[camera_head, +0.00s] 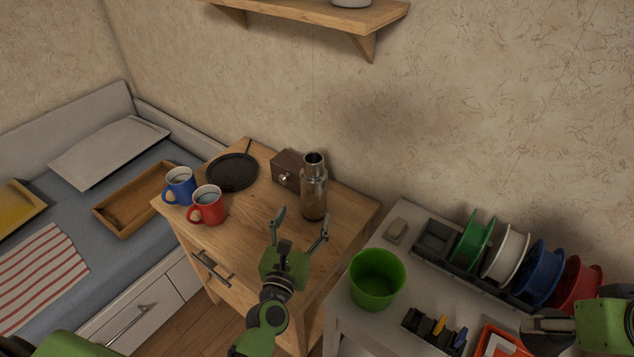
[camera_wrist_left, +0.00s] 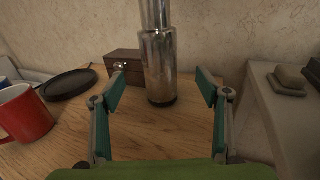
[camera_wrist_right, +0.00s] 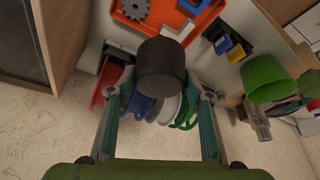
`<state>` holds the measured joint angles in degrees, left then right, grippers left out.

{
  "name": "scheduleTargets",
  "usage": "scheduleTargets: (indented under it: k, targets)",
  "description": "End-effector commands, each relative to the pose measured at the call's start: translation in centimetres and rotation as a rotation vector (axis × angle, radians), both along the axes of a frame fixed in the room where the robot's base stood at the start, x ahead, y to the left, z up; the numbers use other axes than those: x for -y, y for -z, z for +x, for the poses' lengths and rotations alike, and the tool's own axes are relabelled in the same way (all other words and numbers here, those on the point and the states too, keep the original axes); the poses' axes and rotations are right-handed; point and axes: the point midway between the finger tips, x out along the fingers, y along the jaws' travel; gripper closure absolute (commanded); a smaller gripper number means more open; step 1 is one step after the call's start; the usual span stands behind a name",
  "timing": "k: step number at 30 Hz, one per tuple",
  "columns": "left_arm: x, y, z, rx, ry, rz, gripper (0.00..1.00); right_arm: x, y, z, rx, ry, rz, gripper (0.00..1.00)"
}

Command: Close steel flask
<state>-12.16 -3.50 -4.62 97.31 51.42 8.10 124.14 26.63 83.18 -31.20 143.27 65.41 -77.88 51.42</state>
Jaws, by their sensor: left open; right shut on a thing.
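The steel flask (camera_head: 314,192) stands upright on the wooden cabinet, its neck open at the top. It also shows in the left wrist view (camera_wrist_left: 159,68), straight ahead between the fingers but beyond their tips. My left gripper (camera_head: 303,219) is open and empty just in front of the flask, not touching it. My right gripper (camera_wrist_right: 157,88) is shut on a dark cylindrical cap (camera_wrist_right: 161,66), held at the far right of the head view, above the grey table and away from the flask.
A small wooden box (camera_head: 287,168) stands close behind the flask, to its left. A black pan (camera_head: 232,172), a blue mug (camera_head: 180,186) and a red mug (camera_head: 207,205) are further left. The grey table holds a green bucket (camera_head: 377,280), spools (camera_head: 505,252) and an orange tray (camera_head: 500,342).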

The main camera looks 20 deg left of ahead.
Motion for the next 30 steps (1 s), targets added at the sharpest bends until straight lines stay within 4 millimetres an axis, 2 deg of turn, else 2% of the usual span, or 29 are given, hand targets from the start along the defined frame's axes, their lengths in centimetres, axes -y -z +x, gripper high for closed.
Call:
scheduleTargets:
  k: [8, 18, 21, 30]
  targets:
    - [0.0, 0.0, 0.3, 0.001, 0.000, 0.000, 0.31, 0.0, 0.0, 0.0, 0.000, 0.000, 0.000, 0.74]
    - [-0.3, 0.1, 5.5, 0.001, 0.000, 0.000, 0.31, 0.0, 0.5, 0.0, 0.000, 0.000, 0.000, 0.74]
    - [-0.3, 0.2, 6.4, 0.000, 0.000, 0.001, 0.31, 0.0, 0.6, 0.0, 0.000, 0.000, 0.000, 0.74]
    - [-0.3, 0.1, 6.8, -0.001, 0.001, 0.001, 0.31, 0.0, 0.6, 0.0, 0.000, 0.000, 0.000, 0.74]
